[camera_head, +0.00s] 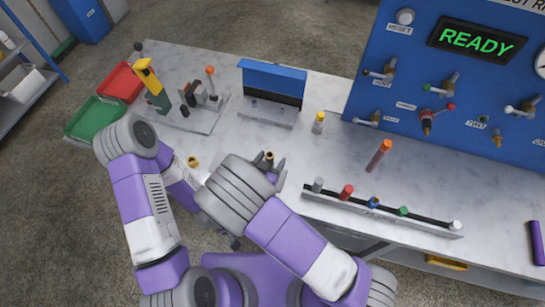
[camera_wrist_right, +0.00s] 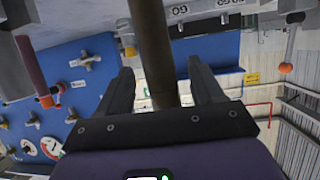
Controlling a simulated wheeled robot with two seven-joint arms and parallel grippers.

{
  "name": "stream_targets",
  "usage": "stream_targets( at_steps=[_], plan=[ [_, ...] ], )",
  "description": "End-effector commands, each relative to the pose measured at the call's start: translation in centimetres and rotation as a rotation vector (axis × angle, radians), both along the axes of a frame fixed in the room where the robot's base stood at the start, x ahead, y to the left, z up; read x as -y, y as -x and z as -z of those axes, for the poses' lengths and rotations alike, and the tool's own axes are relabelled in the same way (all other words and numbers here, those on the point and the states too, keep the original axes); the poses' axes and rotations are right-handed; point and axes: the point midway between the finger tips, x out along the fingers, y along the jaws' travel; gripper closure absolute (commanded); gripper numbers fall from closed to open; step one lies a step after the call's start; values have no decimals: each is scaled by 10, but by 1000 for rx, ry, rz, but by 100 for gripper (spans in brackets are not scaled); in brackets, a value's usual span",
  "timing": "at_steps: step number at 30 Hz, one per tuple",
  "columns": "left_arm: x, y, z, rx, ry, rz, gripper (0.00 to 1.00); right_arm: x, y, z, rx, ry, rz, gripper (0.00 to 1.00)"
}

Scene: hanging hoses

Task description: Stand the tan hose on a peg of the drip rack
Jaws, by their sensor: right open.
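My right gripper (camera_head: 268,170) is open above the worktop, with one dark finger on each side of an upright tan-brown tube, which I take as the tan hose (camera_head: 269,156). In the right wrist view the hose (camera_wrist_right: 153,50) stands between the spread fingers (camera_wrist_right: 160,90), apart from at least the right one. Its lower part is hidden by my arm in the head view. A low stand with a blue back (camera_head: 272,76) and small pegs may be the drip rack; it stands beyond the gripper.
A blue panel (camera_head: 400,60) with valves rises at the back right. Red (camera_head: 121,82) and green (camera_head: 96,118) trays and a fixture plate (camera_head: 190,122) fill the left.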

Motion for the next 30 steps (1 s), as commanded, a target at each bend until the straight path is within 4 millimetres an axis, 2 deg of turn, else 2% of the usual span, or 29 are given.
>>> stream_targets(
  at_steps=[6, 10, 30],
  plan=[
    [0, 0, -3, 0, 0, 0, 35, -14, 33, -16, 0, -2, -4, 34],
    [0, 0, -4, 0, 0, 0, 35, -18, 45, -21, 0, -1, -2, 34],
    [0, 0, -4, 0, 0, 0, 35, -19, 50, -22, 0, 0, 0, 34]
  ],
)
